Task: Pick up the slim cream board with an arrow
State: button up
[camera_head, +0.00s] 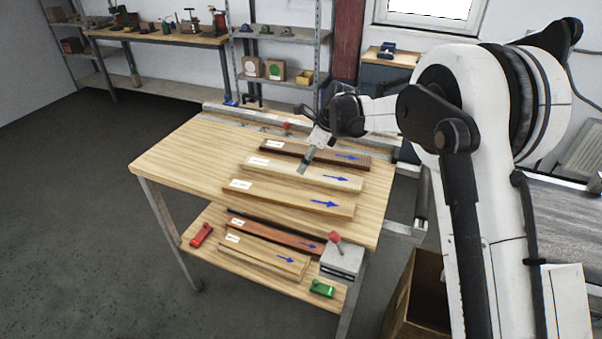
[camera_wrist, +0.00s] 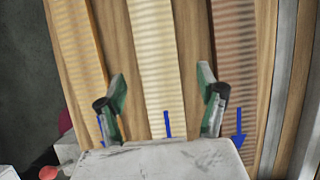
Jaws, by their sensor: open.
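The slim cream board (camera_head: 322,179) with a blue arrow and a white label lies on the upper tabletop, between a dark brown board (camera_head: 320,156) behind it and a tan board (camera_head: 285,196) in front. My gripper (camera_head: 305,168) is over the cream board's middle and hides a little of it. In the wrist view, the cream board (camera_wrist: 157,60) runs between the two spread fingers of my gripper (camera_wrist: 163,98), with nothing held. I cannot tell how high the fingertips are above it. The blue arrow's shaft shows between the fingers; its head is hidden.
The tan board (camera_wrist: 74,40) and the brown board (camera_wrist: 234,45) flank the cream one closely in the wrist view. A lower shelf (camera_head: 200,254) holds more boards, a red tool (camera_head: 201,234), a green tool (camera_head: 322,288) and a grey block (camera_head: 342,260). The tabletop's left end is clear.

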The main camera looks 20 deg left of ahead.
jog(key=x, duration=0.4)
jog(key=shift+s+a+f+p, duration=0.1)
jog(key=shift+f+p, duration=0.2)
jog(key=shift+f, duration=0.05)
jog(key=c, duration=1.5)
jog(key=shift+r, duration=0.1)
jog(key=shift+c, duration=0.2)
